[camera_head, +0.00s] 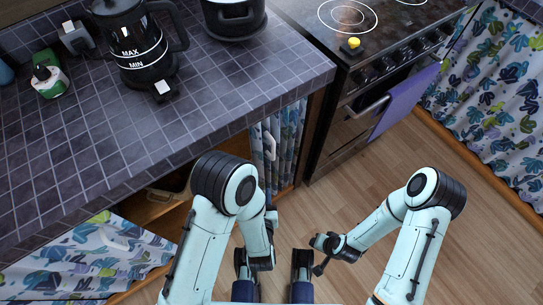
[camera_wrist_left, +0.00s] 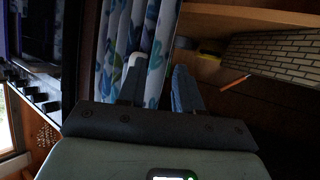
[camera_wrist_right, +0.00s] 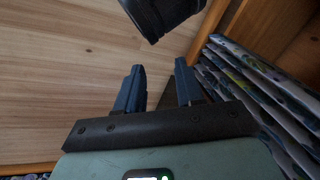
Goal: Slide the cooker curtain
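The patterned curtain beside the cooker (camera_head: 288,140) hangs in narrow folds under the counter, with a white handle (camera_head: 269,146) on it. My left gripper (camera_wrist_left: 160,82) is open at this curtain (camera_wrist_left: 155,25) in the left wrist view. The white handle (camera_wrist_left: 137,61) shows at its left fingertip; I cannot tell whether they touch. In the head view the left fingers are hidden behind my arm. My right gripper (camera_wrist_right: 157,82) is open and empty in the right wrist view, with folded patterned cloth (camera_wrist_right: 255,85) to its right.
The cooker (camera_head: 365,105) stands right of the curtain, with a purple towel (camera_head: 405,102) on its door rail. Another curtain (camera_head: 90,258) covers the lower left. The tiled counter (camera_head: 215,95) overhangs the open shelf (camera_head: 150,208). A pencil (camera_wrist_left: 235,83) shows inside. Floor is clear at right.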

